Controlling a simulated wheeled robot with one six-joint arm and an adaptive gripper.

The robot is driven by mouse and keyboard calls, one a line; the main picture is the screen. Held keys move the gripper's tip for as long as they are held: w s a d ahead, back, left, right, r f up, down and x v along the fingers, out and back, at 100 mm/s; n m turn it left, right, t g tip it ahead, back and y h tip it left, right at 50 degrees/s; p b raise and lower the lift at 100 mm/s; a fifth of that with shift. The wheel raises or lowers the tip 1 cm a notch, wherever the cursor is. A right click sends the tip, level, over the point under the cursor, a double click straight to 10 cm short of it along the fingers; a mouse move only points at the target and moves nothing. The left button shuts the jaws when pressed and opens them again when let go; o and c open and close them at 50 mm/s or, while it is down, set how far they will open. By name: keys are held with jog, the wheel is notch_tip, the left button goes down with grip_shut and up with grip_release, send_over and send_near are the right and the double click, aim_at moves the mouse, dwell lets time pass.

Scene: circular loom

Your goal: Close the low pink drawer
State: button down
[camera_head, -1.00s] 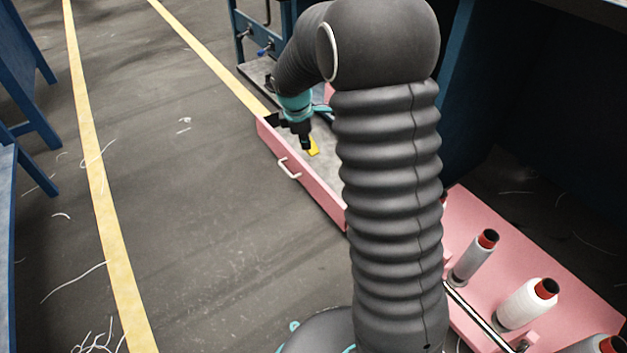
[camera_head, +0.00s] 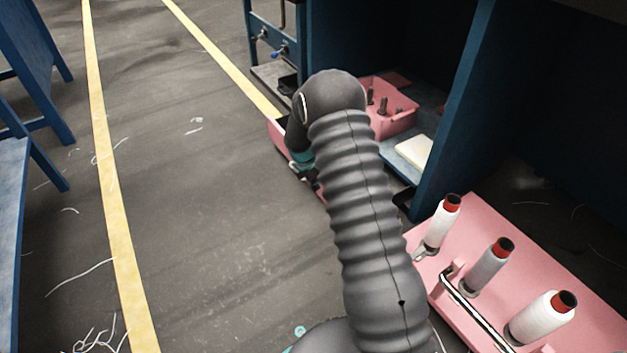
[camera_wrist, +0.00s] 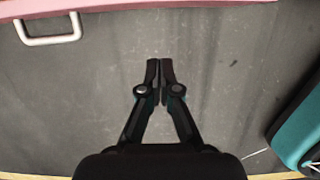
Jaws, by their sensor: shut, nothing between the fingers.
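The low pink drawer (camera_head: 276,132) shows only in part in the head view. Its left end sticks out in front of the blue cabinet, and my arm hides most of the rest. In the wrist view the drawer's pink front edge (camera_wrist: 150,4) runs along the top, with its pale handle (camera_wrist: 50,36) at the upper left. My gripper (camera_wrist: 159,68) is shut and empty, its fingertips together above the grey floor, apart from the drawer front. In the head view my gripper (camera_head: 316,186) is partly hidden by my arm, on the floor side of the drawer.
A pink bin (camera_head: 398,122) and a pale block (camera_head: 414,152) sit on the cabinet's shelf. A pink rack (camera_head: 470,225) with white and grey spools is at the lower right. Open floor (camera_head: 200,220) lies left, with a yellow line (camera_head: 112,200) and loose threads.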

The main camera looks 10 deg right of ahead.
jog(key=w+d+f, duration=0.1)
jog(key=d+f, duration=0.4)
jog(key=shift+w+b, duration=0.3)
jog(key=shift+b, duration=0.05)
